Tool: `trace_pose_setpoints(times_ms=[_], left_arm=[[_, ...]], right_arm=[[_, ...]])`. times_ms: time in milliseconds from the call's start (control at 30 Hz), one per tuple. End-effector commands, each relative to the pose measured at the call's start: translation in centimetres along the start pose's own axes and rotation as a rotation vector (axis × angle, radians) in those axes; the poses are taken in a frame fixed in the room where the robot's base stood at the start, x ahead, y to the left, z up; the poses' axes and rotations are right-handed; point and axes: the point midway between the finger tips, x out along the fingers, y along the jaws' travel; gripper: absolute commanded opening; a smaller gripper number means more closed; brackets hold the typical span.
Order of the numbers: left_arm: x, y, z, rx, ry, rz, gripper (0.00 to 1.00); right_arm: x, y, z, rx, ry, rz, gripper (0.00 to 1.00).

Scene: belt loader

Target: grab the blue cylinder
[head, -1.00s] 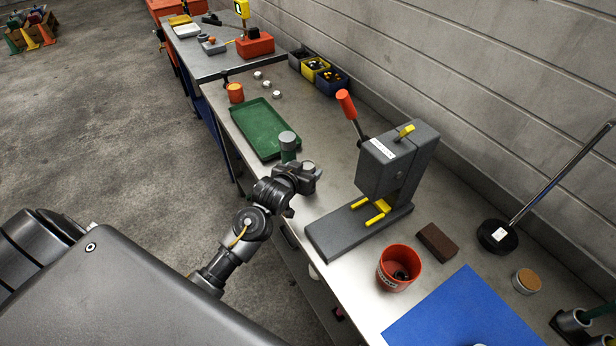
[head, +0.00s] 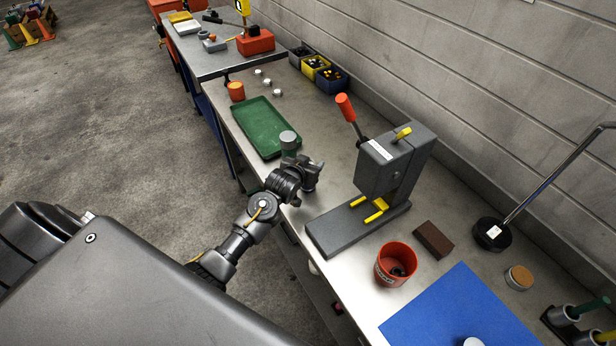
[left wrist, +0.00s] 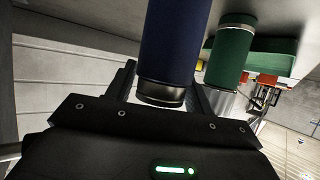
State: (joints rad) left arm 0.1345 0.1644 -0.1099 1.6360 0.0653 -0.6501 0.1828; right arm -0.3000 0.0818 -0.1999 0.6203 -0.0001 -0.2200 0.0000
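The blue cylinder (left wrist: 172,45) shows large in the left wrist view, with a dark end cap pointing toward my palm. My left gripper (left wrist: 165,92) is open, one finger on each side of the cylinder's capped end, with visible gaps. My right gripper is not in view.
A green tray (head: 262,128) lies beyond the gripper. A grey press (head: 385,180) with an orange-handled lever stands to its right. An orange bucket (head: 395,266), a brown block (head: 433,239) and a blue mat (head: 455,312) are nearer on the bench (head: 335,215).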

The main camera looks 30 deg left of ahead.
Motion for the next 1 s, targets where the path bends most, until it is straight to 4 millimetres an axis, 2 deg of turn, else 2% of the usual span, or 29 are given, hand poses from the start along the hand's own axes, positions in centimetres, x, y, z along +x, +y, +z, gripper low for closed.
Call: trace_pose_setpoints(times_ms=[33, 300, 400, 800, 1000], left_arm=[[-0.01, 0.0, 0.01, 0.0, 0.0, 0.0, 0.46], [-0.01, 0.01, 0.09, 0.0, -0.002, 0.0, 0.1], [-0.02, 0.02, 0.13, 0.0, -0.003, 0.0, 0.0], [-0.04, 0.02, 0.05, 0.0, -0.002, 0.0, 0.0], [-0.28, 0.0, -0.58, 0.0, 0.002, 0.0, 0.0]], right_arm=[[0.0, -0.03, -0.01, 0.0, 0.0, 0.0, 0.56], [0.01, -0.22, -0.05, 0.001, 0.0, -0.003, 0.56], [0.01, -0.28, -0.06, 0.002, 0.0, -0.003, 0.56], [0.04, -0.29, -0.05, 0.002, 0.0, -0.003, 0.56], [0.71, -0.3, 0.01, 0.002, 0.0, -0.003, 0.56]])
